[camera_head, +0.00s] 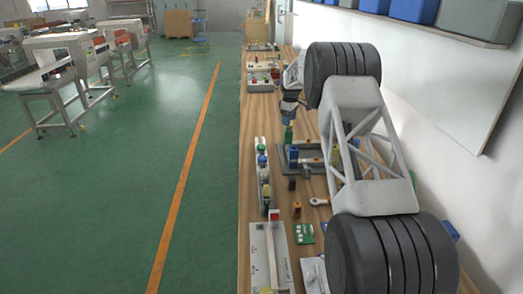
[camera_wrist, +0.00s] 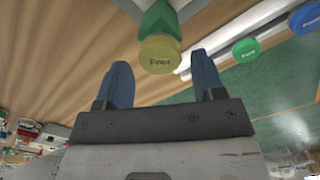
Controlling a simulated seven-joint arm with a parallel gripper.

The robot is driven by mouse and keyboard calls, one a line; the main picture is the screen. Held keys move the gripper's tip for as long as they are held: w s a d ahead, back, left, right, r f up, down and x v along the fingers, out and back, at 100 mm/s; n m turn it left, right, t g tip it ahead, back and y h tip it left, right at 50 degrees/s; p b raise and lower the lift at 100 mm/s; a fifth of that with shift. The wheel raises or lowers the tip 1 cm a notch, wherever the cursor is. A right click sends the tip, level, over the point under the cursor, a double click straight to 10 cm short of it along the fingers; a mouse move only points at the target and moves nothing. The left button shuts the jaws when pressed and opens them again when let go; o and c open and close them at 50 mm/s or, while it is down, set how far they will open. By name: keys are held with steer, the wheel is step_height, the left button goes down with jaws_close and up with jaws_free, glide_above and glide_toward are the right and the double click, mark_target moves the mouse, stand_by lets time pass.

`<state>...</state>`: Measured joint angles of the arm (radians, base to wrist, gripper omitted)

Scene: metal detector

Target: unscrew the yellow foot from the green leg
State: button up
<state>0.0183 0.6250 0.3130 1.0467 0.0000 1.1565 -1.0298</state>
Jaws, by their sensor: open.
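The yellow foot (camera_wrist: 159,55), marked "Foot", shows in the wrist view at the end of the green leg (camera_wrist: 160,17). The leg runs out of the top of that view. My gripper (camera_wrist: 161,66) is open, with its blue fingers apart on the left and right of the yellow foot. I see no contact between the fingers and the foot. In the head view my gripper (camera_head: 288,114) is over the bench, near a green upright piece (camera_head: 288,133) that looks like the leg. The yellow foot cannot be made out there.
A green foot (camera_wrist: 246,49) and a blue foot (camera_wrist: 304,18) stand along a pale rail to the right in the wrist view. The wooden bench (camera_head: 281,181) holds several small parts and a grey fixture. A white wall (camera_head: 440,85) runs close along its right side.

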steer(key=shift+r, duration=2.7)
steer(key=shift+s+r, duration=0.45)
steer(key=shift+r, duration=0.05)
steer(key=s+r+m, duration=0.2)
steer(key=s+r, duration=0.4)
steer(key=s, duration=0.7)
steer(key=s+a+r+m+t, duration=0.1)
steer(key=s+r+m, duration=0.1)
steer(key=s+r, duration=0.75)
steer(key=s+r+m, duration=0.2)
steer(key=s+r, duration=0.2)
steer(key=s, duration=1.1)
steer(key=s+f+m, duration=0.2)
steer(key=s+f, duration=0.1)
steer(key=s, duration=1)
steer(key=s+f+m+t, duration=0.1)
steer(key=s+f+m, duration=0.1)
steer(key=s, duration=1.2)
steer(key=s+f+m, duration=0.1)
steer(key=s+f, duration=0.3)
steer(key=s, duration=1)
steer(key=shift+a+f+m+t, duration=0.25)
steer(key=shift+a+m+t, duration=0.05)
steer(key=shift+m, duration=0.1)
